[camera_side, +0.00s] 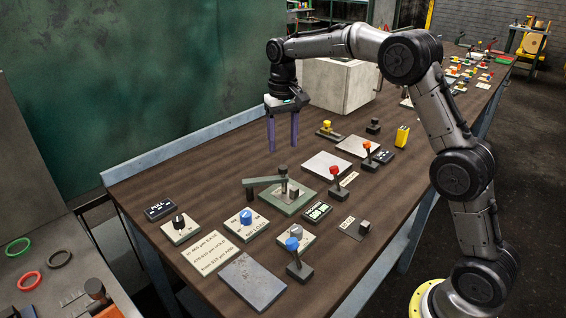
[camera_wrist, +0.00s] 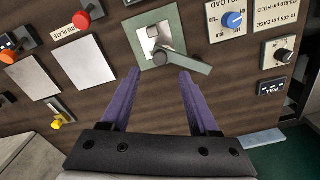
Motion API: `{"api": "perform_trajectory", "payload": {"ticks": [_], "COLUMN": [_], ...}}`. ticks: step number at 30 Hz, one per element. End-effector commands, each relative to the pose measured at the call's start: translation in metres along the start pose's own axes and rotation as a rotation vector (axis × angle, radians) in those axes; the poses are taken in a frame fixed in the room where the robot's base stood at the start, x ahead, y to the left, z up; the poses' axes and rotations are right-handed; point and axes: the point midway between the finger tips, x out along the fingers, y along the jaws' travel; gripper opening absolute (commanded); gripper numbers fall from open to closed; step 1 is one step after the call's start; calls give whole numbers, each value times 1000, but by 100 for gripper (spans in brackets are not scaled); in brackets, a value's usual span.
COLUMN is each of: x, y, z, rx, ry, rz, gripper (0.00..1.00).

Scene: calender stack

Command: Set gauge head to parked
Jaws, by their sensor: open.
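What looks to be the gauge head is a grey-green swing arm (camera_side: 265,181) on a dark round pivot post, mounted on a green base plate (camera_side: 293,207). The arm points left in the side view, its outer end past the plate's edge. My gripper (camera_side: 283,150) is open and empty, with purple fingers pointing down, above and behind the gauge head. In the wrist view its fingertips (camera_wrist: 158,73) lie just short of the pivot.
Near the gauge head stand a blue knob (camera_side: 246,217), a black knob (camera_side: 179,222), a blue-topped lever (camera_side: 294,252) and a red-topped lever (camera_side: 336,178). A printed card (camera_side: 211,252) lies at front left. A large grey box (camera_side: 340,84) stands behind.

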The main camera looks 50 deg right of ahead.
Motion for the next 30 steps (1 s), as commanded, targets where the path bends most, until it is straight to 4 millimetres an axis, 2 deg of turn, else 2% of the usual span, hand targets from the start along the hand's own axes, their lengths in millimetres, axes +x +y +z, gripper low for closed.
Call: {"api": "perform_trajectory", "payload": {"ticks": [6, 12, 24, 26, 30], "x": [41, 64, 71, 70, 70], "y": [0, 0, 0, 0, 0], "z": [1, 0, 0, 0, 0], "rx": [0, 0, 0, 0, 0], "ry": [-3, -1, 0, 0, 1], "rz": [1, 0, 0, 0, 0], "gripper": [61, 61, 61, 52, 27]}}
